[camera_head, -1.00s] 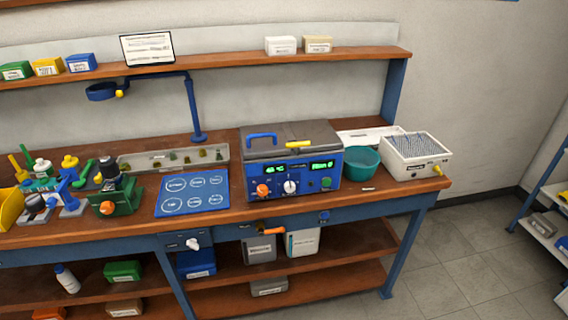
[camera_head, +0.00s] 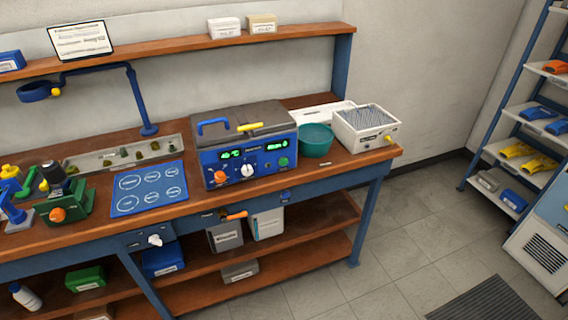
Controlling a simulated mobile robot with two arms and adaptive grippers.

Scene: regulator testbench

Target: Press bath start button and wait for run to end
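The bath (camera_head: 245,146) is a blue box with a dark grey lid, standing on the wooden workbench (camera_head: 110,231). Its lid has a blue handle (camera_head: 213,126) and a yellow handle (camera_head: 249,127). The front has two lit green displays, one reading about 40 °C (camera_head: 231,154); the right display's text (camera_head: 277,144) is too small to read surely. An orange knob (camera_head: 220,177), a white dial (camera_head: 247,170) and a round green button (camera_head: 283,161) sit below the displays. Neither of my grippers is in view.
A teal bowl (camera_head: 316,141) and a white bin (camera_head: 365,130) stand right of the bath. A blue mat with circles (camera_head: 148,189) lies to its left. Shelving (camera_head: 520,150) stands far right, with open floor (camera_head: 405,235) between. An orange handle (camera_head: 236,215) sticks out below the bench top.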

